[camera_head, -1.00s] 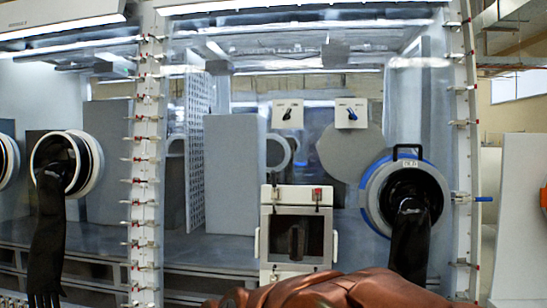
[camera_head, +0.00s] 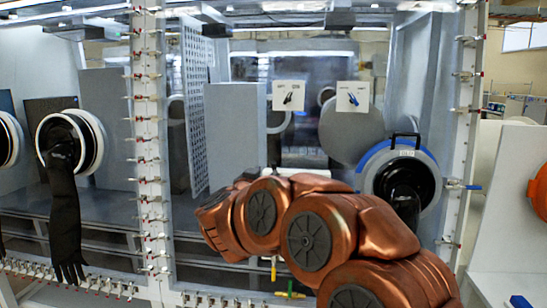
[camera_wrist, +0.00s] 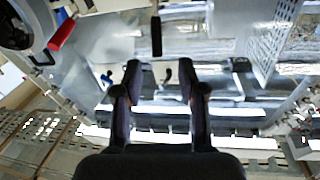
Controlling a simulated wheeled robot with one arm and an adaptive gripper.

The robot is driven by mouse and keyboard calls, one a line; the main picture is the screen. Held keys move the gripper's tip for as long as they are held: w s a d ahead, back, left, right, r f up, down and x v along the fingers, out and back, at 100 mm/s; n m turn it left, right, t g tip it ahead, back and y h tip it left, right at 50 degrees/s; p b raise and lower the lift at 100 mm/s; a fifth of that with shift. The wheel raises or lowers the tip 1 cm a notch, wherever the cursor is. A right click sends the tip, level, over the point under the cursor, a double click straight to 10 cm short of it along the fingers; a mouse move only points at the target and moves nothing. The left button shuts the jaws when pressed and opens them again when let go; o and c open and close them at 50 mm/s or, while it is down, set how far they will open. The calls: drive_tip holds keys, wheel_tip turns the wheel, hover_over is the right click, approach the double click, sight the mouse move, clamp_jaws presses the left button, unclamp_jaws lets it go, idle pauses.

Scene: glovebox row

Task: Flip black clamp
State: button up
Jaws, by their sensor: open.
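The black clamp (camera_wrist: 156,36) shows in the wrist view as a dark upright handle at top centre, just beyond my fingertips and roughly in line with the gap between them. A red clamp handle (camera_wrist: 62,34) is to its left. My gripper (camera_wrist: 160,74) is open and empty, its two dark fingers apart. I see no contact with the clamp. In the head view my copper arm covers the small white box that bears the clamps; only a strip of its white top (camera_head: 300,172) shows. Clamp and gripper fingers are hidden there.
Two white switch plates, with a black lever (camera_head: 288,97) and a blue lever (camera_head: 353,98), are on the glovebox window above my arm. A blue-rimmed glove port (camera_head: 422,162) is close on the right. Another port with a hanging black glove (camera_head: 66,215) is at left.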

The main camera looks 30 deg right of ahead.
sight(273, 167)
drive_tip(key=shift+p+x, duration=0.75)
drive_tip(key=shift+x, duration=3.2)
drive_tip(key=shift+s+d, duration=0.15)
drive_tip(key=shift+c, duration=0.3)
clamp_jaws()
